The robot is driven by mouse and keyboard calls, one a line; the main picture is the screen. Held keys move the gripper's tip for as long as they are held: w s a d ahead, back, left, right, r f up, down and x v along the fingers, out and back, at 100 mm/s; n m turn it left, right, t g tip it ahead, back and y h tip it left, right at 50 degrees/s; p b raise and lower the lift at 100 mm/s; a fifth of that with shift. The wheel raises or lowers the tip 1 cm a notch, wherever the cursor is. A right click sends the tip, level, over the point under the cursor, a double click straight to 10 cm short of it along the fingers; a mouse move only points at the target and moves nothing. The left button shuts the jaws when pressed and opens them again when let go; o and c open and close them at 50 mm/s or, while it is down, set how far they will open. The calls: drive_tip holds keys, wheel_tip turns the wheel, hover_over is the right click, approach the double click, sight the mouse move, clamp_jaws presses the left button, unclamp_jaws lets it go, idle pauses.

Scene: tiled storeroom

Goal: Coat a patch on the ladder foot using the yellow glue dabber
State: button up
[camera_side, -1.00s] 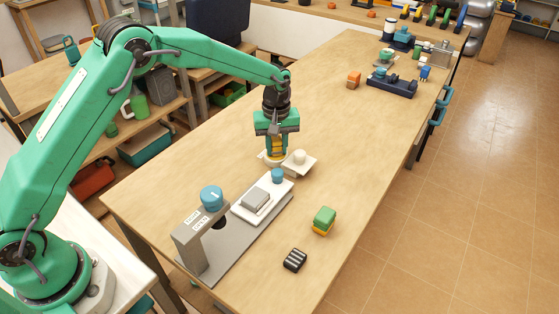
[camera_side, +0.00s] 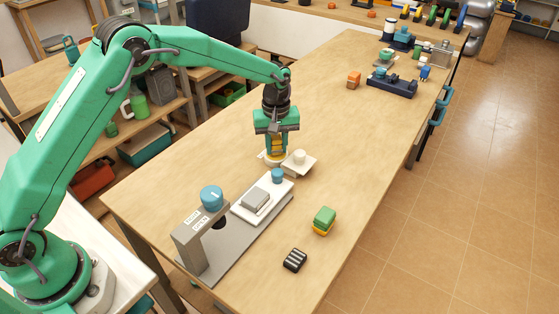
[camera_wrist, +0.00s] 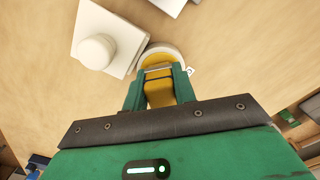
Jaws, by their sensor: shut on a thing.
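My gripper (camera_side: 277,150) is low over the bench, its fingers shut on the yellow glue dabber (camera_side: 277,143). In the wrist view the dabber (camera_wrist: 158,88) shows between the green fingers (camera_wrist: 158,92). A round cream dish (camera_wrist: 166,50) lies under or just beyond the dabber's lower end; contact is hidden. Beside it is a pale square plate with a round knob (camera_side: 300,157). A grey block (camera_side: 255,198) rests on a white plate (camera_side: 245,212) in the grey fixture. I cannot tell for sure which piece is the ladder foot.
The fixture's upright (camera_side: 196,245) carries a blue knob (camera_side: 212,197). A green-and-yellow block (camera_side: 324,219) and a black striped block (camera_side: 295,260) lie at its right. An orange block (camera_side: 353,80) and a dark blue tray (camera_side: 391,88) stand farther back. The bench middle is clear.

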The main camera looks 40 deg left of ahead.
sight(276, 139)
drive_tip(key=shift+r, duration=3.2)
